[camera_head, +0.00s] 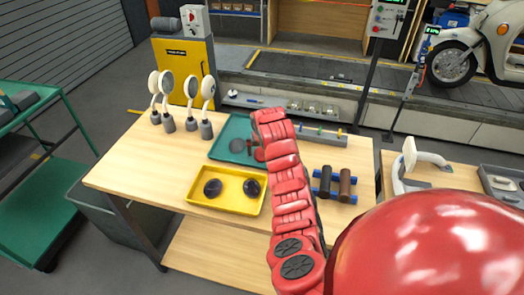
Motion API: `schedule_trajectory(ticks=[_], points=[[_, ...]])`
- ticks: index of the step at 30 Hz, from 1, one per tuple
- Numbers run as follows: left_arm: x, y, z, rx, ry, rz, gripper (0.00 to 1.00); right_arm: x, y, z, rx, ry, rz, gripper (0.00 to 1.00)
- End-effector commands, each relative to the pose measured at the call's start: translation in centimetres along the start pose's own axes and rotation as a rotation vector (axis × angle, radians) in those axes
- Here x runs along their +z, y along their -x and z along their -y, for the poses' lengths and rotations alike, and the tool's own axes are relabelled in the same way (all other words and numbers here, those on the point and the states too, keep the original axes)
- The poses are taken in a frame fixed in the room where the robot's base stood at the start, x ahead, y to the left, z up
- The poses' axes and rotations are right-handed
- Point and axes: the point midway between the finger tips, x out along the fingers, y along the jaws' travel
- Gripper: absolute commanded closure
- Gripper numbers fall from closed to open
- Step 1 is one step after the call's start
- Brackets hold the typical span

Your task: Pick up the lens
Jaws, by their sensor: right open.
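Two dark round lenses lie in a yellow tray (226,205) on the wooden table: one at the left (212,188), one at the right (251,187). A grey disc (235,146) lies in the teal tray (221,153) behind; I cannot tell whether it is also a lens. My right arm is red and reaches across the table from the lower right. Its gripper (256,152) is over the teal tray, to the right of the grey disc, open and partly hidden by my arm. My left gripper is out of view.
Several white round-headed pieces on grey stands (192,100) stand at the table's left. Dark and brown cylinders (335,184) lie on blue supports at the right. A second table (452,180) holds a white part (410,154). The table's left front is clear.

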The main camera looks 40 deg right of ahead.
Motion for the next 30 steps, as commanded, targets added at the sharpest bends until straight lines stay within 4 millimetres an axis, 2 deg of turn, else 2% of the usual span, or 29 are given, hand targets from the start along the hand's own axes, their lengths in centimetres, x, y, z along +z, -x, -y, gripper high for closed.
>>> schedule_trajectory(ticks=[7,18,21,30], points=[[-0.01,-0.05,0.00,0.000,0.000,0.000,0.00,0.01,-0.32,0.03,0.000,0.001,-0.001,0.00],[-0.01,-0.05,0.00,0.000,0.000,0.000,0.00,0.00,-0.29,0.03,0.000,0.000,-0.001,0.67],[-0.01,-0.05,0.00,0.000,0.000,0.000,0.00,-0.01,-0.28,0.03,0.000,0.000,-0.001,0.81],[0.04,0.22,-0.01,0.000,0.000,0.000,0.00,-0.17,-0.07,0.05,-0.001,0.000,-0.003,0.81]])
